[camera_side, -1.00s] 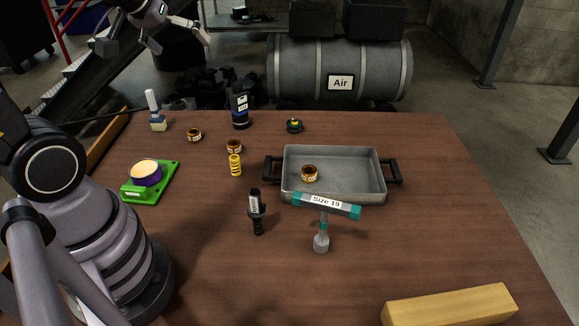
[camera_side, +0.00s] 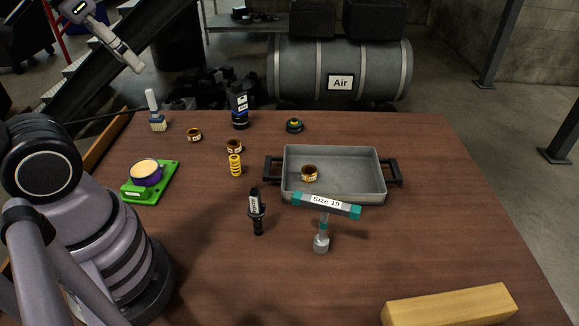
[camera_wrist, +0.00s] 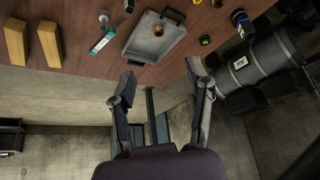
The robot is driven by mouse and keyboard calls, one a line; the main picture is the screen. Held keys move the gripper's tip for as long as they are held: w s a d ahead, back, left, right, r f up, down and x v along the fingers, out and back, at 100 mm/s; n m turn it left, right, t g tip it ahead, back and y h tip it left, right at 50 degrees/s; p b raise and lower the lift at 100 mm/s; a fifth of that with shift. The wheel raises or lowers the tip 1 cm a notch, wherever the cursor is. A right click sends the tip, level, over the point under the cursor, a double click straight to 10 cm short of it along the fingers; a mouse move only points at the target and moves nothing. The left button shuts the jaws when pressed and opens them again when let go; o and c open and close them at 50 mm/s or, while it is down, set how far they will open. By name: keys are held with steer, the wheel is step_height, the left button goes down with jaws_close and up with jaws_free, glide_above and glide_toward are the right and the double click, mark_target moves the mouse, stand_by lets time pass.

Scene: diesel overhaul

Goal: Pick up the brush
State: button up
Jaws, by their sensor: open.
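A grey tray (camera_side: 335,197) with a bushing in it stands mid-table. A blue-black bottle (camera_side: 240,108), bushings, a yellow spring (camera_side: 235,166) and a green fixture (camera_side: 160,184) lie around the brush. A size 19 T-handle tool (camera_side: 322,240) and wooden block (camera_side: 450,306) are nearer.

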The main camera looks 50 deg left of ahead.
steer(key=w+a+r+n+g+y, duration=0.25)
steer(key=w+a+n, duration=0.2)
steer(key=w, duration=0.35)
steer(key=w+a+f+n+g+y, duration=0.2)
steer(key=w+a+f+n+g, duration=0.15)
steer(key=w+a+n, duration=0.4)
steer(key=w+a+f+n+g+y, duration=0.2)
steer(key=w+a+f+n+g, duration=0.15)
steer(key=w+a, duration=0.65)
steer(key=n+g+y, duration=0.4)
steer(key=n+g, duration=0.3)
steer(key=n, duration=0.5)
glide_toward(152, 90)
steer(key=shift+m+t, duration=0.25)
steer(key=x, duration=0.5)
steer(key=shift+s+r, duration=0.2)
steer(key=shift+s, duration=0.15)
steer(key=shift+x, duration=2.9)
steer(key=shift+f, duration=0.1)
jaws_close()
